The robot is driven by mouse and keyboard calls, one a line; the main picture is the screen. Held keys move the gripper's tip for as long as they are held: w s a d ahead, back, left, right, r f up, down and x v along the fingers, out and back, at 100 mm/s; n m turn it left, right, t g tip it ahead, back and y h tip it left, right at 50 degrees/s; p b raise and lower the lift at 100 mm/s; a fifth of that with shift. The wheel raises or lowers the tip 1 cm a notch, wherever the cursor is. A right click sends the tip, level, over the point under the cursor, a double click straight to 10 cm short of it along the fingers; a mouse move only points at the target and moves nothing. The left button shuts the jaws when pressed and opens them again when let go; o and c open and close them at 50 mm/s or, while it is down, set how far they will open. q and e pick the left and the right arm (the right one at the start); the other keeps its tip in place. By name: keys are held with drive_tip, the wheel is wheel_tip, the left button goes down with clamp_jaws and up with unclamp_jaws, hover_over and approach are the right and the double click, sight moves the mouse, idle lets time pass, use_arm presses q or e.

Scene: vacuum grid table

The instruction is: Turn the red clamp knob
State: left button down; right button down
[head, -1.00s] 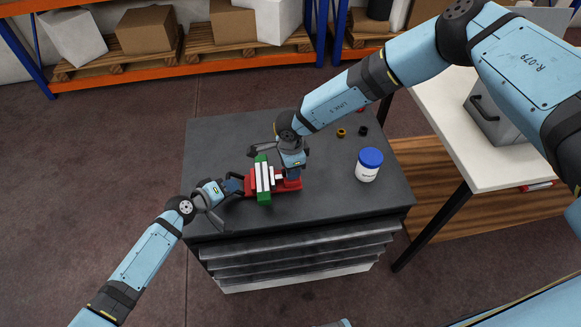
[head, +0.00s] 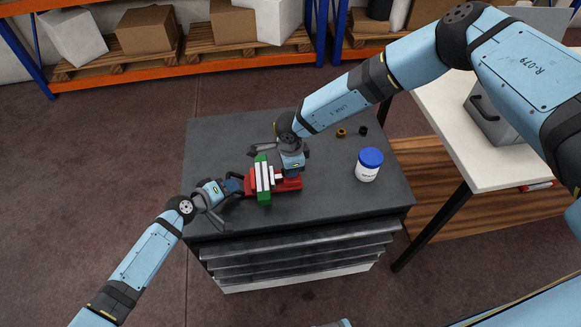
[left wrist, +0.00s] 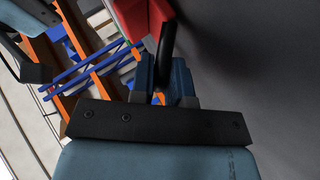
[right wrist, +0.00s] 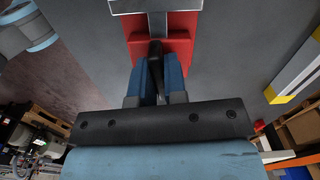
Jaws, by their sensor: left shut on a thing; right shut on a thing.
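A red clamp (head: 249,184) lies on the dark table top with a green and white block stack (head: 263,179) between its red ends. My left gripper (head: 234,187) is at its left end. In the left wrist view, the left fingers are shut on a dark bar (left wrist: 164,45) beside a red block (left wrist: 129,18). My right gripper (head: 291,172) reaches down at the clamp's right end. In the right wrist view, its fingers are shut on a dark lever-like part (right wrist: 156,62) in front of a red block (right wrist: 178,45). The knob's full shape is hidden by the fingers.
A white jar with a blue lid (head: 369,164) stands right of the clamp. Small yellow (head: 341,133) and black (head: 363,131) rings lie behind it. The dark table top (head: 330,205) is clear in front. A white bench (head: 450,130) stands at right.

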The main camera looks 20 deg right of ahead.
drive_tip(key=m, duration=0.3)
drive_tip(key=shift+m, duration=0.4)
drive_tip(key=m, duration=0.4)
drive_tip(key=shift+m+t, duration=0.3)
drive_tip(key=m, duration=0.3)
drive_tip(key=shift+m, duration=0.3)
drive_tip(key=m, duration=0.4)
drive_tip(key=shift+m+h, duration=0.3)
drive_tip(key=m, duration=0.3)
drive_tip(key=shift+m, duration=0.3)
drive_tip(key=m, duration=0.4)
drive_tip(key=shift+m+h, duration=0.3)
drive_tip(key=m, duration=0.4)
drive_tip(key=shift+m, duration=2)
